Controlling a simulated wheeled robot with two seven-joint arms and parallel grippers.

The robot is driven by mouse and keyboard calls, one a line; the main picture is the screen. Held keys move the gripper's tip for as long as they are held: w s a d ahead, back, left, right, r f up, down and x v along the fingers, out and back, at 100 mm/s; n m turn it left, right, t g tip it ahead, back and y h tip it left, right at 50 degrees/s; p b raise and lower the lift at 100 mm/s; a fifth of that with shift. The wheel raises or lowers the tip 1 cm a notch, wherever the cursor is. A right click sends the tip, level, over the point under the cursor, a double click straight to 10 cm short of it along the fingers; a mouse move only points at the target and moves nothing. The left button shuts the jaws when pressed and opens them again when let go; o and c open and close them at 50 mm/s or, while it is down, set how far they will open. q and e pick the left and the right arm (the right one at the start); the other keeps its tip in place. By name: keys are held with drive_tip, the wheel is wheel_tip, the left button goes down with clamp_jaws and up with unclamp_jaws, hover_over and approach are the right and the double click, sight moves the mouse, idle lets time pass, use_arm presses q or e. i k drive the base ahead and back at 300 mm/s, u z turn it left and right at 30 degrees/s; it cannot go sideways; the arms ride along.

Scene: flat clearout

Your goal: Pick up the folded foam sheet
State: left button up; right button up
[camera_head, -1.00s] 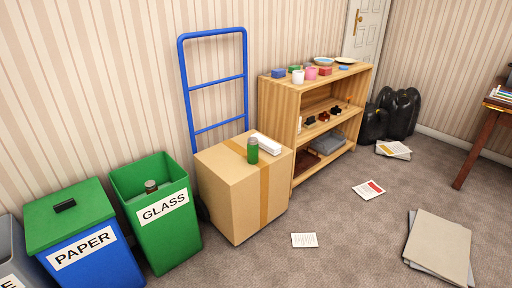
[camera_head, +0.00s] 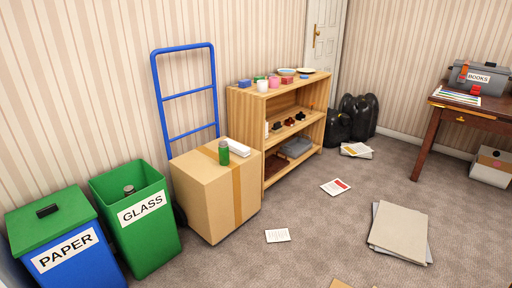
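Two grey things could be the folded foam sheet, and I cannot tell which from this view. A flat grey stack of sheets (camera_head: 400,230) lies on the carpet at the right, with a lighter sheet on top and a darker one showing beneath. A smaller grey folded-looking item (camera_head: 297,147) rests on the lower shelf of the wooden shelf unit (camera_head: 246,112). Neither of my grippers shows in the view, and nothing touches either item.
A cardboard box (camera_head: 205,195) on a blue hand truck (camera_head: 185,95), a green glass bin (camera_head: 150,240) and a blue paper bin (camera_head: 75,262) line the left. Loose papers (camera_head: 277,235) (camera_head: 335,187) lie on the carpet. A desk (camera_head: 470,112) stands right. Open carpet lies between.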

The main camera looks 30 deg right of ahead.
sight(244, 151)
drive_tip(key=z, duration=1)
drive_tip(key=i, duration=0.95)
drive_tip(key=z, duration=0.7)
drive_tip(key=i, duration=1.25)
drive_tip(key=u, duration=1.25)
drive_tip(key=i, duration=0.75)
drive_tip(key=u, duration=0.8)
drive_tip(key=i, duration=0.45)
